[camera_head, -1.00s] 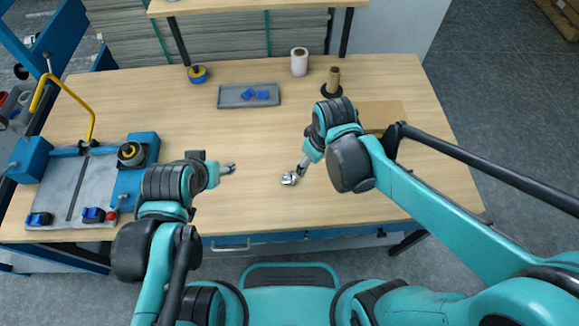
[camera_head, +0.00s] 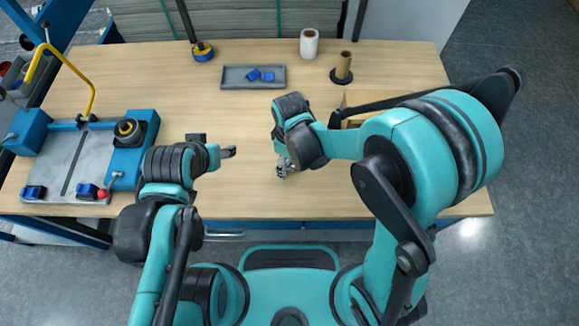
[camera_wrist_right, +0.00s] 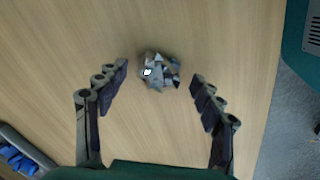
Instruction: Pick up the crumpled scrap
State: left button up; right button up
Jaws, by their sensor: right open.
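The crumpled scrap (camera_wrist_right: 160,71) is a small grey, shiny, faceted lump lying on the wooden table. In the right wrist view it sits between the lines of the two dark fingers, near their tips, with a gap on either side. My right gripper (camera_head: 284,167) points down at the table near the front edge, open and holding nothing. In the head view the scrap cannot be told apart clearly from the fingers there. My left gripper (camera_head: 229,152) is above the table to the left, away from the scrap; its jaw opening is too small to read.
A grey tray (camera_head: 230,84) with blue pieces (camera_head: 267,76) lies behind. A white roll (camera_head: 309,44), a brown roll on a black base (camera_head: 343,67) and a blue-yellow roll (camera_head: 203,52) stand farther back. A blue cutting device (camera_head: 60,165) fills the left. The table's middle is clear.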

jog(key=shift+f, duration=0.5)
jog(key=shift+r, duration=0.1)
jog(key=c, duration=0.8)
jog(key=shift+r, duration=0.1)
